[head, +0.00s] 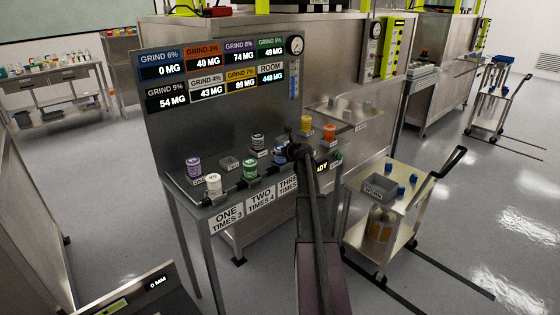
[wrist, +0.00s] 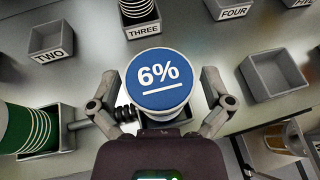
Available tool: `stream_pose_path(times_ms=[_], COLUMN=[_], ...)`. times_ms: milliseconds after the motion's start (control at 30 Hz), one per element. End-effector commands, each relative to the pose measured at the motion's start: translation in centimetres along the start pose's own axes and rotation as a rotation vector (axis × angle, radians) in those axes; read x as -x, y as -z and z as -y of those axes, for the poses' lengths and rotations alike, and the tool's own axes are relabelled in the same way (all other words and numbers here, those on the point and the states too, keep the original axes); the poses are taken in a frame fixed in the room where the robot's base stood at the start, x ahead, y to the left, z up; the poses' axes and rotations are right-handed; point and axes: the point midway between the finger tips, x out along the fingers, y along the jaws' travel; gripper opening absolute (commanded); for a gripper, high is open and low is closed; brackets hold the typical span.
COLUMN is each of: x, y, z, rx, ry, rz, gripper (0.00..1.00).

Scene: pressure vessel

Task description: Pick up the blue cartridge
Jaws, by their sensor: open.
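The blue cartridge (wrist: 158,72) has a round blue top marked "6%" and a white body. In the wrist view it stands in a small grey holder on the metal bench, its lower part hidden by my gripper. My gripper (wrist: 160,103) is open, with one finger on each side of the cartridge. Whether the fingers touch it cannot be told. In the head view my gripper (head: 300,150) is over the bench, and my arm hides much of that spot.
A green cartridge (wrist: 28,130) stands close at left. A dark striped cartridge (wrist: 138,12) is in holder THREE. Holder TWO (wrist: 50,42) and a holder at right (wrist: 274,75) are empty. In the head view, a cart (head: 400,195) stands right of the bench.

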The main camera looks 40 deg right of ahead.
Motion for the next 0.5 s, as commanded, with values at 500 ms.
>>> stream_pose_path(times_ms=[500], x=[0.04], y=[-0.02], z=[-0.02], rx=[0.000], ry=[0.000], rz=[0.000], gripper=[1.00])
